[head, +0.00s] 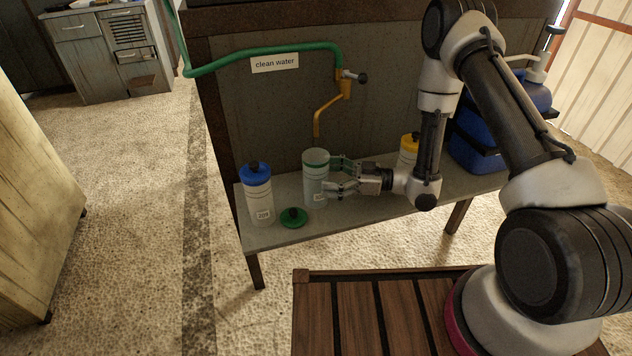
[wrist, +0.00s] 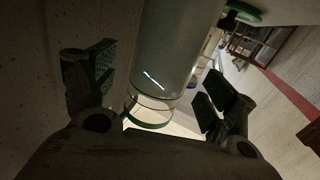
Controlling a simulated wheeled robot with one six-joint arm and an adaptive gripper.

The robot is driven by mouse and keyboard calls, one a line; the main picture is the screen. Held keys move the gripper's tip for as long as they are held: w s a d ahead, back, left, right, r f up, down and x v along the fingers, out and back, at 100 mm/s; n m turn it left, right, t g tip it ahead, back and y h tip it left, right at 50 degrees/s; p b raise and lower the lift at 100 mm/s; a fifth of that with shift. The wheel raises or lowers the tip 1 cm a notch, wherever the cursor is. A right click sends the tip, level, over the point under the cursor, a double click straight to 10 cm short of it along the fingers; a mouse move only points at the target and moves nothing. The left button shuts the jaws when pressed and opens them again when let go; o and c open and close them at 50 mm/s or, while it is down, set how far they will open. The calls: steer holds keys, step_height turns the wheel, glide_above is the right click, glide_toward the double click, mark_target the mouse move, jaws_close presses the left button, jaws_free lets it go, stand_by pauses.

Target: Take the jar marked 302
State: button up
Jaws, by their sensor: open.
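A clear jar with a green rim and no lid (head: 315,175) stands upright on the grey bench under the tap; its label is mostly hidden by my gripper, so I cannot read the number. My gripper (head: 332,173) is open and reaches in from the right, fingers at the jar's near and far sides. In the wrist view the jar (wrist: 168,55) lies between the spread fingers with gaps visible. A blue-lidded jar (head: 258,197) stands left, its label seeming to read 209. A yellow-lidded jar (head: 408,150) is partly hidden behind my arm, its label unreadable.
A green lid (head: 293,217) lies on the bench (head: 345,220) in front of the jars. A brass tap spout (head: 326,115) hangs above the green-rimmed jar, below a "clean water" sign (head: 275,63). A blue container (head: 476,140) stands at the bench's right end.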

mark_target(316, 174)
steer(key=a, duration=0.3)
steer(key=shift+w+a+r, duration=0.1)
steer(key=shift+a+r, duration=0.05)
steer(key=shift+a, duration=0.2)
steer(key=c, duration=1.7)
steer(key=shift+o, duration=0.2)
steer(key=shift+r, duration=0.1)
